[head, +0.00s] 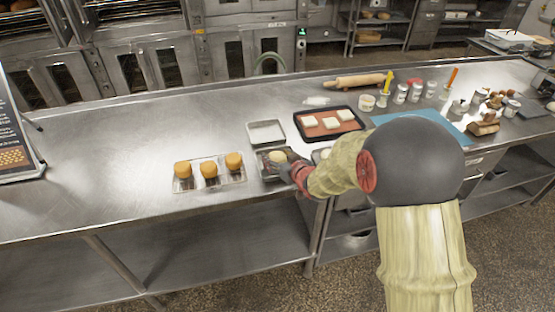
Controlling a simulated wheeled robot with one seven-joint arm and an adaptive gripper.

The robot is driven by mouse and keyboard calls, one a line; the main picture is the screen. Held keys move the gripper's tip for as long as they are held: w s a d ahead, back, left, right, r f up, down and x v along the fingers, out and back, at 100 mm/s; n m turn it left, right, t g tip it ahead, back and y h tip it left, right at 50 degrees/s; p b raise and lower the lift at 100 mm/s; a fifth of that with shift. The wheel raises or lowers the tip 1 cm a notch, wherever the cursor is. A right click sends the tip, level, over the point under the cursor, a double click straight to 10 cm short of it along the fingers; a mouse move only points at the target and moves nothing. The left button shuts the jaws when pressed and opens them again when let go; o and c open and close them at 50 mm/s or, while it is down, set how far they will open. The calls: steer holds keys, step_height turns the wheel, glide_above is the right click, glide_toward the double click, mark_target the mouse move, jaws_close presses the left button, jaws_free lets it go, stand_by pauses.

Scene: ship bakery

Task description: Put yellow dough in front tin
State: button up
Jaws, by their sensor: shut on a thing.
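The yellow dough (278,157) is a small pale-yellow round lump at the front tin (263,171), a dark rectangular tin near the front edge of the steel counter. The back tin (266,131), lighter inside and seemingly empty, stands just behind it. My gripper (286,168) comes in from the right over the front tin and is shut on the dough at its fingertips. The fingers are small and partly hidden by the wrist. I cannot tell whether the dough touches the tin's floor or hangs just above it.
A clear tray (213,185) with three golden buns is left of the tins. A dark tray (312,135) with white dough squares lies to the right. Behind are a rolling pin (353,81) and jars (401,94). The counter's left side is clear, except a sign (17,125).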

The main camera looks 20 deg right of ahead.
steer(key=o, duration=1.3)
steer(key=shift+f, duration=0.15)
steer(key=shift+c, duration=0.2)
steer(key=shift+o, duration=0.4)
